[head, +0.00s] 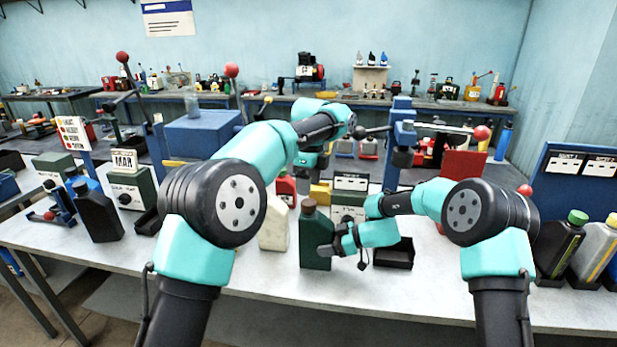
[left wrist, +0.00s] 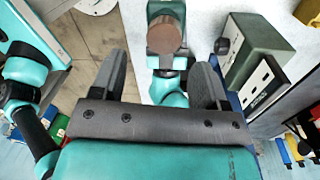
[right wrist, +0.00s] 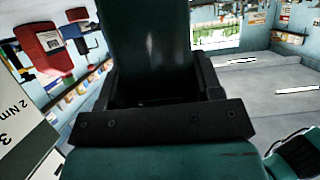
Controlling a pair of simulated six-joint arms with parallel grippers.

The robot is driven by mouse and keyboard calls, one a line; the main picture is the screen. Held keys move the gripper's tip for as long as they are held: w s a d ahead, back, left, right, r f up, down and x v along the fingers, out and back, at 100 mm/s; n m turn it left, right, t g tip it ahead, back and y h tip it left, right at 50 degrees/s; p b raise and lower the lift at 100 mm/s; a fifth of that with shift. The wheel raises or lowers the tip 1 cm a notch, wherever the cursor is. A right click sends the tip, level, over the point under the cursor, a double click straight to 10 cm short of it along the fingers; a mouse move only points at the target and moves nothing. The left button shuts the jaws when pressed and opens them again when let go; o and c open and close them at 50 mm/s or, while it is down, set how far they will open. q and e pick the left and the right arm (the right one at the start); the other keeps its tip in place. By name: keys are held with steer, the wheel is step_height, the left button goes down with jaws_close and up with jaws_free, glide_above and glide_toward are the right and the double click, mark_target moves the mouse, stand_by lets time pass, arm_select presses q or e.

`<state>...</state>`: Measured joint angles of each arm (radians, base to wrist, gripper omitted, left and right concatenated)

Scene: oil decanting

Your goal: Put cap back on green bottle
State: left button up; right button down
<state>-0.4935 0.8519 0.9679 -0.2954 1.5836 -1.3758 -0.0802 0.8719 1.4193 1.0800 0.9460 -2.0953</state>
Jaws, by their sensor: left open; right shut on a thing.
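The dark green bottle (head: 315,240) stands upright near the front of the white table. A brown cap (head: 308,205) sits on its top; the cap also shows from above in the left wrist view (left wrist: 166,36). My right gripper (head: 328,248) is shut on the bottle's lower body from the right. In the right wrist view, the bottle (right wrist: 147,45) fills the space between the fingers. My left gripper (left wrist: 160,75) is open and empty, above the bottle and apart from the cap. In the head view, its fingers are partly hidden behind the arm.
A cream bottle (head: 273,232) stands just left of the green one. A black tray (head: 395,253) lies to its right, and a green box (head: 350,190) stands behind. A black jug (head: 98,215) is at the left. The front table strip is mostly clear.

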mark_target(309, 202)
arm_select(q)
steer(key=n, duration=0.6)
steer(key=shift+r, duration=0.25)
steer(key=n, duration=0.6)
steer(key=shift+r+n+t, duration=0.2)
steer(key=shift+n+t, duration=0.1)
steer(key=shift+n, duration=0.1)
steer(key=n, duration=0.6)
steer(key=shift+r, duration=0.25)
steer(key=n, duration=0.6)
steer(key=shift+r, duration=0.15)
steer(key=shift+f, duration=4)
